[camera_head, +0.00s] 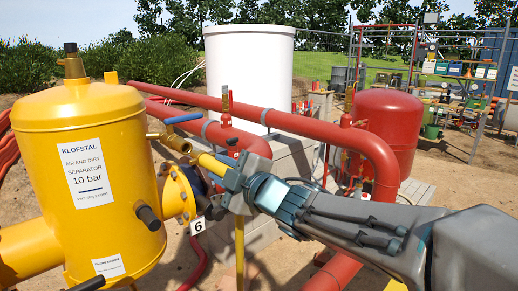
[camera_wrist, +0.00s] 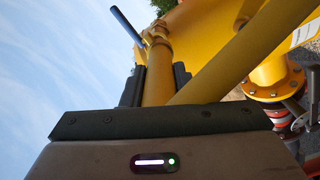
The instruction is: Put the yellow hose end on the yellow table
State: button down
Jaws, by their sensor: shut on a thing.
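My gripper (camera_head: 222,172) is shut on the yellow hose end (camera_head: 208,162), beside the yellow separator tank. In the wrist view the hose end (camera_wrist: 157,75) lies between the dark fingers (camera_wrist: 158,85). Its tip points at a brass valve (camera_head: 172,141) with a blue handle (camera_head: 183,118) on the tank; they look in line and touching, but I cannot tell whether they are joined. The yellow hose (camera_head: 239,250) hangs below my gripper and crosses the wrist view diagonally (camera_wrist: 240,60). I cannot make out a yellow table in either view.
The yellow tank (camera_head: 130,190) and its flange (camera_head: 180,192) stand close left of my gripper. Red pipes (camera_head: 330,130) run behind it, with a white tank (camera_head: 250,70) and a red tank (camera_head: 390,130) beyond. Shelving (camera_head: 460,85) stands at the back right.

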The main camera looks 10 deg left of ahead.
jog(key=w+d+f+m+t+h, duration=0.15)
jog(key=w+d+f, duration=0.3)
jog(key=f, duration=0.45)
jog(key=w+d+f+m+t+h, duration=0.1)
jog(key=w+d+f+m+h, duration=0.3)
jog(key=f, duration=0.6)
jog(key=w+d+f+n+t, duration=0.1)
jog(key=w+d+f+t, duration=0.15)
jog(key=w+f, duration=0.5)
jog(key=s+d+f+m+t+h, duration=0.1)
jog(key=s+d+f+m+h, duration=0.25)
jog(key=d+f, duration=0.5)
jog(key=s+d+f+m+h, duration=0.2)
jog(key=d+f+h, duration=0.3)
jog(key=d+f, duration=0.35)
jog(key=s, duration=0.1)
jog(key=s+r, duration=0.1)
jog(key=s, duration=0.1)
jog(key=s+r, duration=0.1)
jog(key=shift+s+d+r, duration=0.15)
jog(key=shift+r, duration=0.1)
